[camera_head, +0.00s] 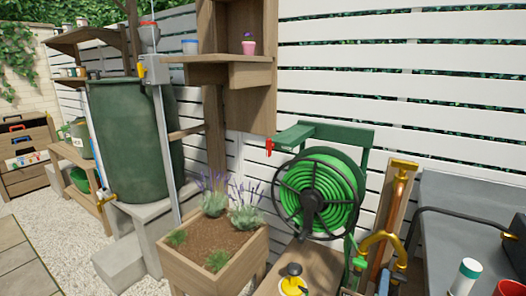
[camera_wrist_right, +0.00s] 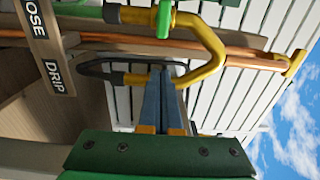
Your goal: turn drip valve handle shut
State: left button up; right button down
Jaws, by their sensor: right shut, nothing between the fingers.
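My right gripper (camera_wrist_right: 167,75) is shut and empty in the right wrist view. Its blue-grey fingers lie together and point toward the pipework. A yellow bent pipe (camera_wrist_right: 212,45) curves around beyond the fingertips, and a green handle-like part (camera_wrist_right: 165,18) sits on it, apart from the fingers. A dark loop (camera_wrist_right: 95,68) passes just behind the fingertips; I cannot tell whether they touch. A board (camera_wrist_right: 40,22) carries the labels DRIP (camera_wrist_right: 57,76) and a partly cut-off OSE. Which part is the drip valve handle is unclear. In the head view the yellow bent pipe (camera_head: 385,240) shows at lower right. My left gripper is not visible.
A copper pipe (camera_head: 396,195) rises on a wooden board beside the green hose reel (camera_head: 318,193). A planter (camera_head: 212,262) with lavender stands left of the reel. A slatted fence (camera_head: 430,110) stands behind.

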jog(key=p+v, duration=0.1)
jog(key=v, duration=0.5)
jog(key=shift+p, duration=0.3)
jog(key=s+a+f+n+g+y+p, duration=0.2)
jog(key=s+a+f+n+y+p, duration=0.3)
jog(key=f+n, duration=0.4)
jog(key=s+a+f+n+g+y+p, duration=0.25)
jog(key=s+a+f+n+y, duration=0.25)
jog(key=a+f+n, duration=0.3)
jog(key=s+d+f+n+g+p, duration=0.1)
jog(key=s+d+f+n+g, duration=0.1)
jog(key=s, duration=0.7)
jog(key=s+d+f+n+g+p, duration=0.1)
jog(key=s+f+n+g, duration=0.3)
jog(key=s, duration=0.5)
jog(key=s+d+f+n+g+p, duration=0.2)
jog(key=s+f+n+g, duration=0.1)
jog(key=s, duration=0.6)
jog(key=shift+s+d+f+n+g, duration=0.3)
jog(key=shift+s+d+n+g, duration=0.05)
jog(key=shift+n, duration=0.15)
